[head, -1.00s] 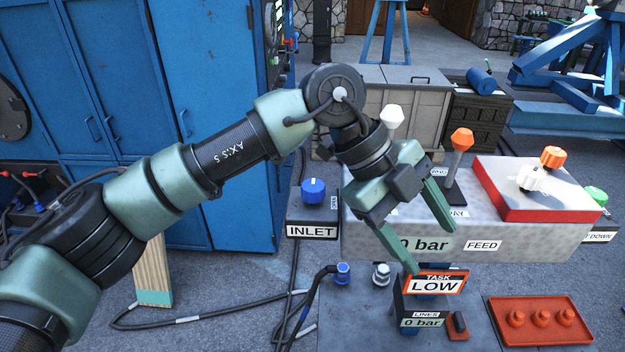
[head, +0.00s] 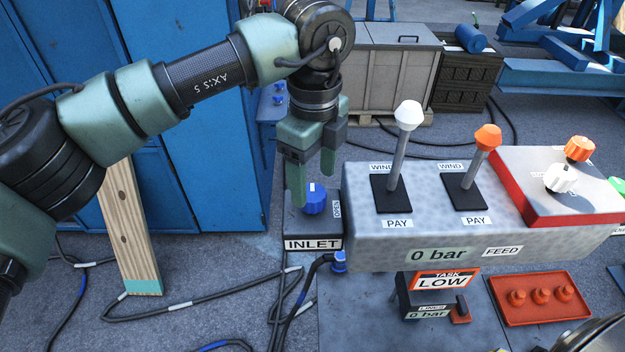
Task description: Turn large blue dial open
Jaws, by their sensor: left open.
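The large blue dial (head: 314,202) sits on the dark INLET box (head: 296,226), left of the grey control panel. A small OPEN label (head: 337,210) is to its right. My left gripper (head: 312,188) points down at the dial with its fingers apart. One finger overlaps the dial's left side in the picture and the other is at its upper right. I cannot tell whether they touch it. My right gripper is not in view.
The control panel (head: 400,240) carries a white-topped lever (head: 407,114), an orange-topped lever (head: 487,137) and a red box (head: 520,190) with knobs. Its display reads 0 bar. A wooden post (head: 131,225) leans by the blue cabinet (head: 220,170). Black hoses lie on the floor.

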